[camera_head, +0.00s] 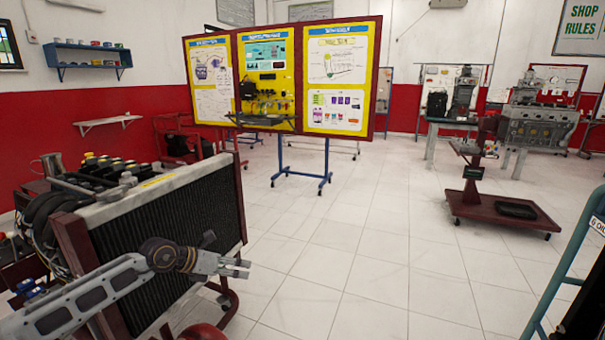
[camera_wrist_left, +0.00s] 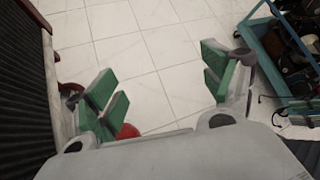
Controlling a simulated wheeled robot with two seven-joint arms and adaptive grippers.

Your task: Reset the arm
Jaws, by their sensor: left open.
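My left arm comes in from the lower left in the head view, in front of a radiator (camera_head: 170,235) on a dark red engine stand. Its gripper (camera_head: 245,268) points right, just past the radiator's right edge, with nothing between the fingers. In the left wrist view the gripper (camera_wrist_left: 160,85) has its green finger pads wide apart, with bare floor tiles between them. The radiator (camera_wrist_left: 22,80) shows at the left of that view, close beside the left finger. My right gripper is not in view.
A yellow display board (camera_head: 283,80) on a blue wheeled stand is behind. An engine (camera_head: 538,128) on a red wheeled stand is at the right. A teal frame (camera_head: 565,265) stands at the right edge; a teal cart (camera_wrist_left: 280,60) shows in the wrist view. The middle floor is clear.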

